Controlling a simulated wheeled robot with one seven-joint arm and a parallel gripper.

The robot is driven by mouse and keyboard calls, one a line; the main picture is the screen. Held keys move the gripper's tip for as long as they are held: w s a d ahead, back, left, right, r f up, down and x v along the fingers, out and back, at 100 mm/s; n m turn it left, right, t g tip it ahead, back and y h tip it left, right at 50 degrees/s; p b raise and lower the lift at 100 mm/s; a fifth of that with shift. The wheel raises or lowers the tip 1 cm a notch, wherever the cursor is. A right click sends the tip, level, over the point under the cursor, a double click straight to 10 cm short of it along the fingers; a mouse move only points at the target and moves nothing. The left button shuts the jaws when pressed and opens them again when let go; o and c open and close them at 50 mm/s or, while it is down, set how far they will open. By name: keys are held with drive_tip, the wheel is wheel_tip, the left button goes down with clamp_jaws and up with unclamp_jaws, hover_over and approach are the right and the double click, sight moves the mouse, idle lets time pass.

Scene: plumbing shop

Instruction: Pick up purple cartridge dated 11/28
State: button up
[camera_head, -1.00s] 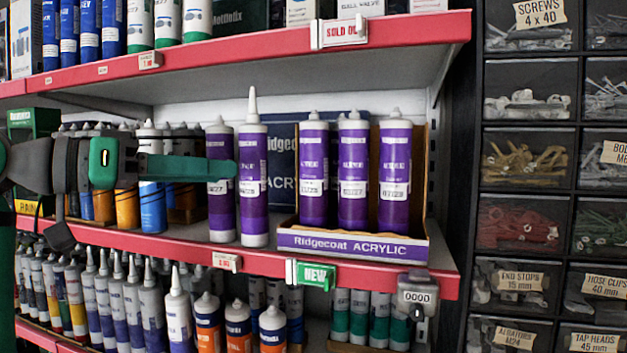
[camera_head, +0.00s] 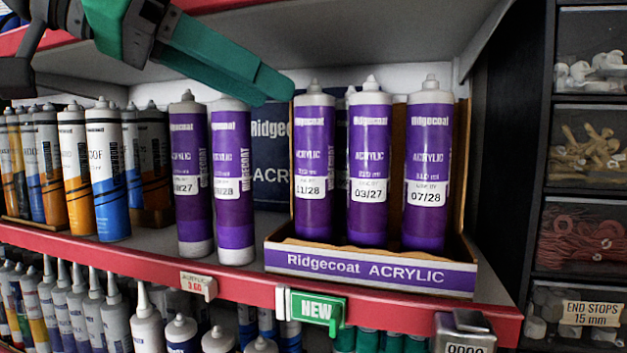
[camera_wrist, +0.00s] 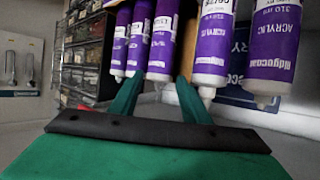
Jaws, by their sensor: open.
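The purple cartridge dated 11/28 (camera_head: 314,165) stands upright at the left end of the Ridgecoat ACRYLIC display box (camera_head: 370,272). Beside it in the box stand purple cartridges dated 03/27 (camera_head: 368,165) and 07/28 (camera_head: 427,170). My gripper (camera_head: 280,92) is open and empty, slanting down from the upper left, its tips near the top of the 11/28 cartridge. In the wrist view, where things look inverted, the 11/28 cartridge (camera_wrist: 163,38) has its nozzle end between the two green fingers. I cannot tell whether they touch it.
Blue and orange tubes (camera_head: 107,180) stand farther left. The upper shelf (camera_head: 400,35) hangs close above. Drawers (camera_head: 590,220) are at right.

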sight(297, 102)
drive_tip(key=shift+r+x, duration=0.2)
drive_tip(key=shift+x, duration=1.25)
drive_tip(key=shift+r+x, duration=0.15)
drive_tip(key=shift+x, duration=1.3)
drive_tip(key=shift+w+d, duration=0.1)
drive_tip(key=shift+w, duration=0.05)
clamp_jaws()
